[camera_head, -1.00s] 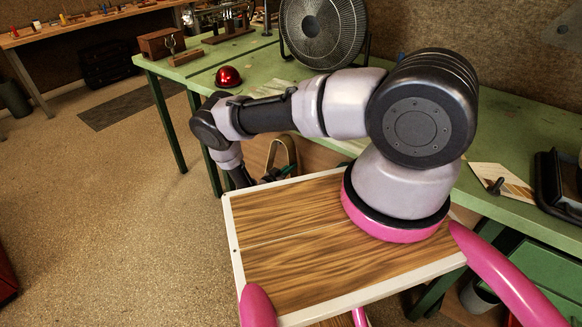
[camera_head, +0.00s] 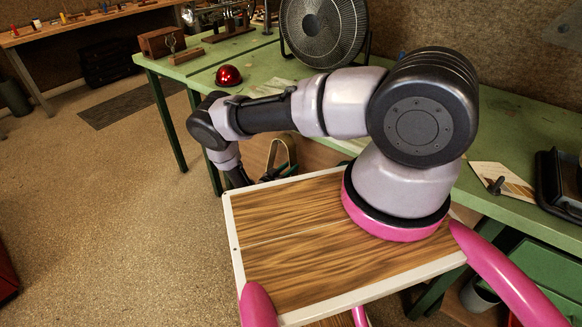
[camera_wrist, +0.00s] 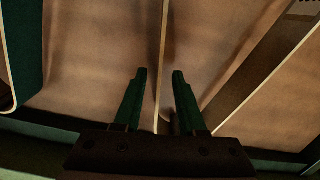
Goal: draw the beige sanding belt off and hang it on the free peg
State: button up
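My gripper (camera_wrist: 159,74) shows in the wrist view with two dark green fingers apart. A thin pale upright edge (camera_wrist: 163,45), which looks like a belt seen edge-on, runs between the fingers; I cannot tell whether either finger touches it. A brown band with a pale edge (camera_wrist: 262,62) slants away to the right, and a dark green belt (camera_wrist: 27,55) with a pale edge is at the left. In the head view a belt loop (camera_head: 291,150) shows under the bench beside my wrist. The free peg cannot be made out, and the fingers are mostly hidden there.
The green bench (camera_head: 250,95) stands above the belts. It carries a fan (camera_head: 323,30), a red dome (camera_head: 228,76) and a black tray (camera_head: 560,190). Tan panelling (camera_wrist: 95,60) lies close behind the belts. The floor (camera_head: 110,200) to the left is open.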

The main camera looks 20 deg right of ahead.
jog(key=v, duration=0.6)
jog(key=shift+s+a, duration=0.25)
jog(key=shift+a, duration=0.1)
dwell(0.3)
dwell(1.2)
